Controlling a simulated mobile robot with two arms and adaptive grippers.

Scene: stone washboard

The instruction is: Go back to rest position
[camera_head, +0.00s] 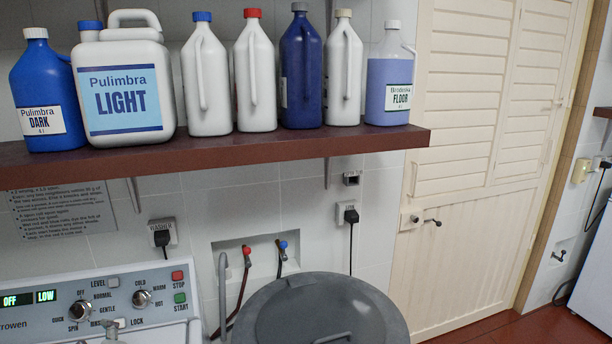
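Neither of my grippers shows in the head view, and no part of my arms can be made out. I cannot see whether they hold anything. The view faces a tiled wall with a dark red shelf (300,146). Below it, a washing machine panel (100,300) is at the lower left, and a round grey lid (325,308) is at the bottom centre.
Several bottles stand on the shelf, among them a large white jug labelled LIGHT (122,85) and a blue bottle labelled DARK (45,95). A cream door (480,170) is closed at the right. Red floor (540,328) shows at the lower right.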

